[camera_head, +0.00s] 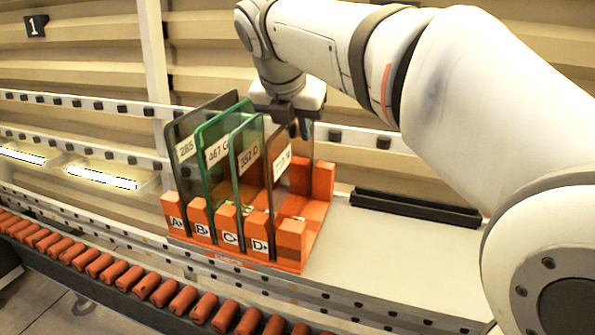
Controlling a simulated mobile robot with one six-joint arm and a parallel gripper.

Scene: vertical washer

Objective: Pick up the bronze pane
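An orange rack (290,262) holds several upright glass panes in slots lettered A to D. The bronze pane (285,182), brownish and see-through with a white label, stands at the right end by the slot marked D. A grey pane (186,130) stands at the left, with two green-edged panes (205,130) (236,185) between. My gripper (293,128) points down at the top of the bronze pane and hides part of its upper edge. The fingers are small and dark, and whether they are open or touch the pane cannot be told.
The rack stands on a light grey bench (400,255). A black slotted bar (415,208) lies on the bench to the right. A conveyor with orange rollers (130,283) runs along the front. White rails with black blocks (80,100) run behind the rack.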

